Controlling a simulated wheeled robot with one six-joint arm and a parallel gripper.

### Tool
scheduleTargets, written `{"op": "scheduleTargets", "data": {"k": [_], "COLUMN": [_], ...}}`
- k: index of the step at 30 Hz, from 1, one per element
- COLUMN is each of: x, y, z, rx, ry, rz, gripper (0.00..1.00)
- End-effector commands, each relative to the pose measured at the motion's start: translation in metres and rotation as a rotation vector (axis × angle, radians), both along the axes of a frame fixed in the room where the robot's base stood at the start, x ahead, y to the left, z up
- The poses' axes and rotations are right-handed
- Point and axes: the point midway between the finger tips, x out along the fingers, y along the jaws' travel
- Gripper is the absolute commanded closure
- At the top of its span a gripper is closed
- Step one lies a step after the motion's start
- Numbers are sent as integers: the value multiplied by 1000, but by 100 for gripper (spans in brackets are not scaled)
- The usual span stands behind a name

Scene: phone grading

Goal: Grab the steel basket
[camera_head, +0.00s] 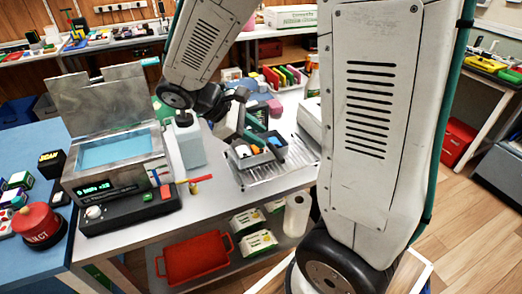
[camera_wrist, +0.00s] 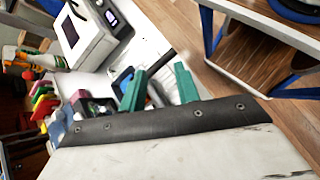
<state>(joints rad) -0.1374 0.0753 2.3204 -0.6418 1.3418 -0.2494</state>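A grey metal basket (camera_head: 262,159), which I take to be the steel basket, sits on a ribbed silver drainer (camera_head: 283,172) on the white bench. Small orange, white and blue items show in it. My gripper (camera_head: 256,132) is right at the basket, over its far side. In the wrist view my gripper (camera_wrist: 160,85) has two green fingers standing apart, so it is open. A dark bar and a blue item show close by the fingers. Whether the fingers touch the basket cannot be told. My gripper hides part of the basket.
A cleaner with a raised lid (camera_head: 103,98) and blue liquid stands left on the bench. A pale bottle (camera_head: 188,145) stands between it and the basket. A white box-shaped device (camera_head: 310,118) is right of the basket. A red tray (camera_head: 194,259) lies on the lower shelf.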

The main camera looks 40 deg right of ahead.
Motion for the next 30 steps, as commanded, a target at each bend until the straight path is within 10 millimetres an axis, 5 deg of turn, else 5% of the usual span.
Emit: {"op": "scheduleTargets", "data": {"k": [6, 12, 30], "x": [50, 74, 60], "y": [-9, -12, -68], "z": [-55, -87, -118], "rx": [-147, -221, -237], "ry": [259, 387, 419], "rz": [238, 366, 394], "gripper": [68, 68, 68]}}
